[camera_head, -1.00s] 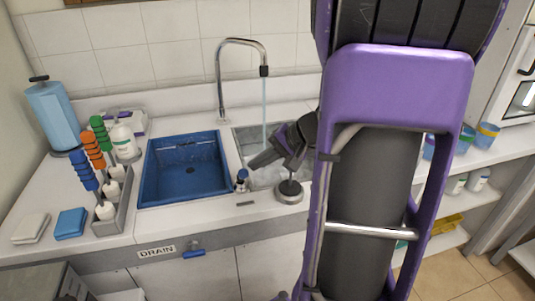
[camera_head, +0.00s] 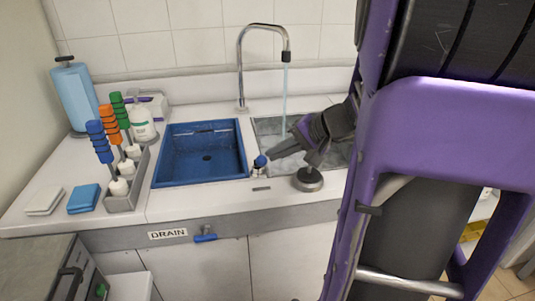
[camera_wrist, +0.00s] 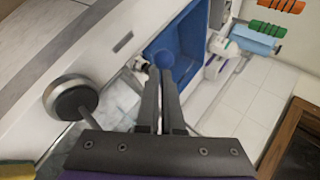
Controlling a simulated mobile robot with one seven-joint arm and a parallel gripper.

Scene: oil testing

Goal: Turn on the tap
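The chrome gooseneck tap (camera_head: 240,62) stands behind the sinks, and a thin stream of water (camera_head: 284,95) falls from its spout into the grey right-hand sink (camera_head: 262,128). A small blue-topped knob (camera_head: 260,161) stands at the counter's front between the two sinks. It also shows in the wrist view (camera_wrist: 165,59). My gripper (camera_head: 272,156) reaches in from the right, with its tips close beside the knob. In the wrist view my gripper's fingers (camera_wrist: 159,78) lie nearly together with nothing clear between them. I cannot tell whether they touch the knob.
A blue sink (camera_head: 158,165) is left of the knob. A round metal base with a post (camera_head: 308,180) stands under my gripper, also in the wrist view (camera_wrist: 70,97). A grey rack of coloured-handled tools (camera_head: 124,203), a white bottle (camera_head: 142,125) and a blue roll (camera_head: 76,98) stand left.

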